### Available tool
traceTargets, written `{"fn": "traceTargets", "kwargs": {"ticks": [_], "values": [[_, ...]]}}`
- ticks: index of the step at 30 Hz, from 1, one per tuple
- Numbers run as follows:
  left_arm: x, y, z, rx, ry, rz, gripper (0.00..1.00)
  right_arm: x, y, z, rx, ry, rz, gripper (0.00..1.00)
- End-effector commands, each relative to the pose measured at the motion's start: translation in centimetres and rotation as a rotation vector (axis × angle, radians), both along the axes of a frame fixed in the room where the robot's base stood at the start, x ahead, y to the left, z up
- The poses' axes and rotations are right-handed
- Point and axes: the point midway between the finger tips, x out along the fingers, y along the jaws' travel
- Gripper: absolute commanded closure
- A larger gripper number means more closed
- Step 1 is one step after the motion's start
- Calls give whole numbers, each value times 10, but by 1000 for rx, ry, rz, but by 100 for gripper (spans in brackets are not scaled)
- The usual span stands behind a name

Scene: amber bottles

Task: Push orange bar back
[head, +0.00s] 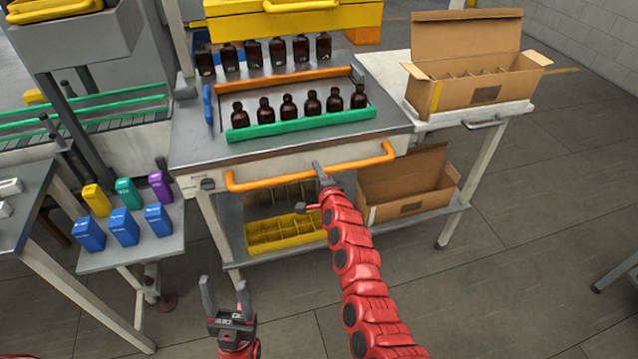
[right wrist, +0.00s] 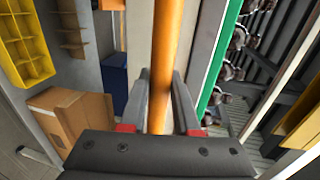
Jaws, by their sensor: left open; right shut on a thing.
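The orange bar (head: 275,180) runs along the front edge of the grey bottle station, bent at both ends like a handle. My right gripper (head: 322,175) is shut on it near its middle. In the right wrist view the orange bar (right wrist: 166,60) passes between the two fingers (right wrist: 160,105). The fingers hide part of it. My left gripper (head: 226,292) is open and empty, low in front of the station and apart from everything. A row of several amber bottles (head: 288,107) stands behind a green rail (head: 300,122), with a second orange bar (head: 283,79) behind them.
More amber bottles (head: 277,52) stand at the back under a yellow unit (head: 300,20). An open carton (head: 470,95) is on the right side table. A yellow crate (head: 283,236) and another carton (head: 405,205) sit on the lower shelf. Coloured containers (head: 122,227) stand at left.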

Motion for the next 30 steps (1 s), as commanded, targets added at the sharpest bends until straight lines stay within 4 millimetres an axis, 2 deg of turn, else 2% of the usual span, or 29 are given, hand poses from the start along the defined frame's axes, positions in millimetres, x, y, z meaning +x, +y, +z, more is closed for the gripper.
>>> {"fn": "traceTargets", "kwargs": {"ticks": [6,17,18,22,23,30], "values": [[0,0,1,0,0,0,41,7,1,0,1,0,-1,100],[0,0,1,0,0,0,41,9,1,3,2,-5,-2,100],[0,0,1,0,0,0,41,9,1,3,2,-6,-2,67],[0,0,1,0,0,0,41,8,1,2,2,-4,-1,43],[0,0,1,0,0,0,41,8,1,2,2,-3,-1,41],[0,0,1,0,0,0,41,8,1,0,1,-1,-1,41]]}}
